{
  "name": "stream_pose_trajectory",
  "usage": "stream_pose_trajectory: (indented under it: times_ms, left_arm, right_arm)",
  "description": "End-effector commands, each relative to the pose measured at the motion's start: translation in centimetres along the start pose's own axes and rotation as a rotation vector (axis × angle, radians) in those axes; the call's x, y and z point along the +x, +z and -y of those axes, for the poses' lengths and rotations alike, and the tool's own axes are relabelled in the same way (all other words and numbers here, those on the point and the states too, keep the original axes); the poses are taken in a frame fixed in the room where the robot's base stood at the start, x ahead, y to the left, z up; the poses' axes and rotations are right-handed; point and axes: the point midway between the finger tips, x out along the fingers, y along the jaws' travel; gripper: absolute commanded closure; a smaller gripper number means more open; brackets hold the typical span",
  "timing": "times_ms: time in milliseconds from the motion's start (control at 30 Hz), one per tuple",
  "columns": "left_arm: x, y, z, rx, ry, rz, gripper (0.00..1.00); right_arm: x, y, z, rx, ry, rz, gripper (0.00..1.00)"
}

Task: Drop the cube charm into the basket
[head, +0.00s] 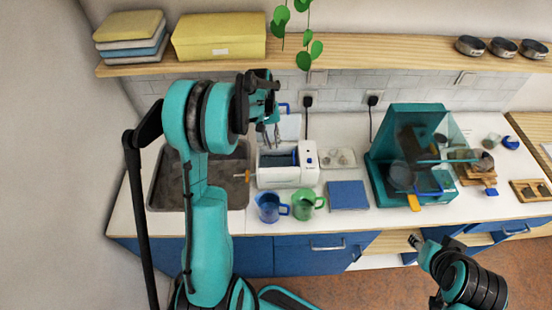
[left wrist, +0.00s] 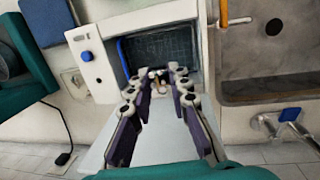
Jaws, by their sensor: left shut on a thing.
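My left gripper (head: 270,138) hangs above the white box-shaped bath (head: 286,177) by the sink. In the left wrist view its fingers (left wrist: 157,82) point into the bath's opening, close around a tiny pale thing (left wrist: 157,73). I take this as the cube charm; its shape is too small to make out. The dark, mesh-like basket (left wrist: 165,48) fills the opening beyond the fingertips. The charm is over the opening; its height above the basket is unclear. My right gripper (head: 415,241) is low at the right, in front of the counter, its jaws too small to read.
The sink (head: 205,187) lies left of the bath. A blue mug (head: 268,208) and a green mug (head: 305,204) stand in front of it. A blue square (head: 347,195) and a teal machine (head: 385,175) are to the right. A wooden shelf (head: 370,48) runs above.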

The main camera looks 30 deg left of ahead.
Motion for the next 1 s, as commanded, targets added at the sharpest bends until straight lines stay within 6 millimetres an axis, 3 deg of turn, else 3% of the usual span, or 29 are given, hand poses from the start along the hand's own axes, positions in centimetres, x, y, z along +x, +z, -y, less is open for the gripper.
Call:
stream_pose_trajectory:
  times_ms: [500,833,867,900,933,1000]
  left_arm:
    - [5.3,-0.5,0.7,0.001,0.000,0.000,1.00]
    - [5.7,-0.5,0.8,0.001,0.000,0.000,1.00]
    - [5.7,-0.5,0.8,0.001,0.000,0.000,0.79]
    - [5.7,-0.5,0.8,0.001,0.000,0.000,0.69]
    - [5.7,-0.5,0.8,0.001,0.000,0.000,0.61]
    - [5.7,-0.5,0.8,0.001,0.000,0.000,0.58]
  right_arm:
    - [2.8,2.0,0.0,0.000,0.000,0.000,0.60]
    - [2.8,2.0,0.0,0.000,0.000,0.000,0.60]
    - [2.8,2.0,0.0,0.000,0.000,0.000,0.60]
    - [2.8,2.0,0.0,0.000,0.000,0.000,0.60]
    - [2.8,2.0,0.0,0.000,0.000,0.000,0.60]
    - [2.8,2.0,0.0,0.000,0.000,0.000,0.60]
